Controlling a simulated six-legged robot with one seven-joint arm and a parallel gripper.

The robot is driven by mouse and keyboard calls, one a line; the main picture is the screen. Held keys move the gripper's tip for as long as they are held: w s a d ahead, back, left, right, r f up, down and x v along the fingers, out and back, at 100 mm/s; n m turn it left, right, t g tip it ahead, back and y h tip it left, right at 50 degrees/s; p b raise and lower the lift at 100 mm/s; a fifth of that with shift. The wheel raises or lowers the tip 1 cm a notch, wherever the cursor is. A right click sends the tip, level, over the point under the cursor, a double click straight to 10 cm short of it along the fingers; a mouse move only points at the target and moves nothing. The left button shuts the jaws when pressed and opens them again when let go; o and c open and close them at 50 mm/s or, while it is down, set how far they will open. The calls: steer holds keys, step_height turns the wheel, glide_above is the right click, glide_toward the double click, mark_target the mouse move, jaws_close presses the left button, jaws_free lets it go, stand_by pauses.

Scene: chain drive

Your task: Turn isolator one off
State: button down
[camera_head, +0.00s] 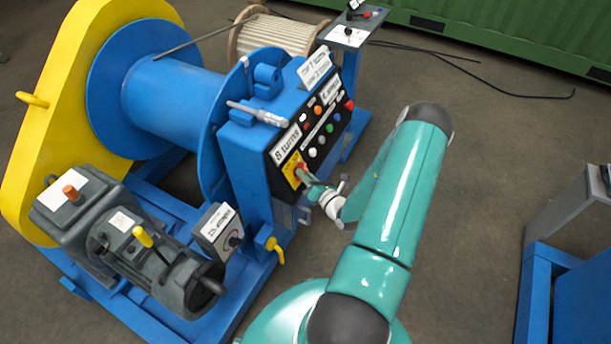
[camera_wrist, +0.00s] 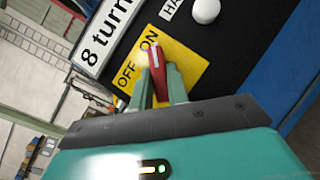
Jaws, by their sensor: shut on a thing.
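The isolator is a red handle (camera_wrist: 155,60) on a yellow plate (camera_wrist: 185,62) marked OFF and ON, seen close in the wrist view. My gripper (camera_wrist: 160,82) is shut on the red handle, with one finger on each side of it. The handle's tip leans a little left of upright in the wrist view, between the two words. In the head view the yellow plate (camera_head: 290,170) is at the lower left corner of the black panel, and my gripper (camera_head: 305,175) reaches it from the right. The fingers partly hide the handle there.
The black panel (camera_head: 312,138) carries several coloured buttons and lamps beside the plate. A white knob (camera_wrist: 206,10) sits close to the plate. A blue drum (camera_head: 165,85), a grey motor (camera_head: 150,250) and a yellow-handled valve (camera_head: 275,248) stand left. Open floor (camera_head: 480,170) lies right.

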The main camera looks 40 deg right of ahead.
steer(key=shift+n, duration=0.5)
steer(key=shift+w+d+n+g+y, duration=0.2)
steer(key=shift+n+g+y, duration=0.65)
steer(key=shift+n+y, duration=2.35)
steer(key=shift+s+d+n+g+y, duration=0.2)
steer(key=shift+n+g+y, duration=0.9)
steer(key=shift+n, duration=3.85)
steer(key=shift+w+d+n+g+y, duration=0.2)
steer(key=shift+d+n+g+y, duration=0.25)
steer(key=shift+n+y, duration=2.9)
steer(key=shift+n+h, duration=0.8)
steer(key=shift+h, duration=0.05)
steer(key=c, duration=1.4)
jaws_free()
steer(key=shift+a, duration=0.1)
steer(key=shift+o, duration=0.2)
